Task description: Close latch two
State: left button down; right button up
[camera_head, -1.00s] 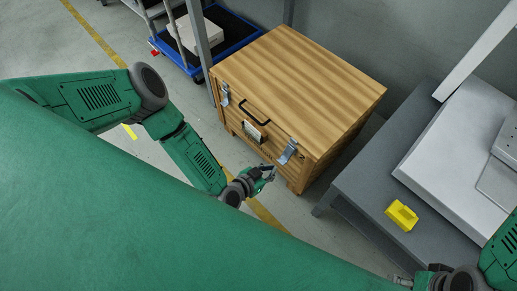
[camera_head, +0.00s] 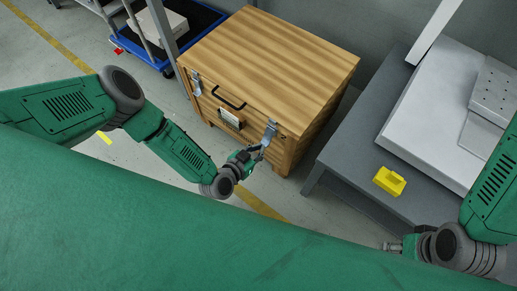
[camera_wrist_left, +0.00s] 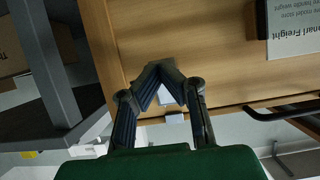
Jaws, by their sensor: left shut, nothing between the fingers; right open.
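A wooden crate (camera_head: 268,60) with a closed lid has a metal latch on its front near each end. The left latch (camera_head: 195,83) is farther off. The right latch (camera_head: 270,131) is near my left gripper (camera_head: 258,150), which is shut and empty just in front of its lower part. In the left wrist view the fingertips (camera_wrist_left: 160,72) meet before the crate front, hiding most of a pale latch part (camera_wrist_left: 174,118). I cannot tell whether they touch it. My right gripper (camera_head: 391,247) is low at the right, open, well away from the crate.
A black handle (camera_head: 228,98) and a label plate (camera_head: 229,118) sit between the latches. A grey bench (camera_head: 345,165) with a yellow block (camera_head: 390,180) stands right of the crate. A blue cart (camera_head: 205,22) and a grey post (camera_head: 163,30) are behind left. Open floor lies in front.

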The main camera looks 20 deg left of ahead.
pick_arm(q)
jog(key=w+f+b, duration=0.2)
jog(key=shift+w+d+f+t, duration=0.1)
jog(key=shift+d+f+t, duration=0.2)
jog(key=shift+w, duration=0.15)
dwell(0.6)
jog(key=shift+r, duration=0.1)
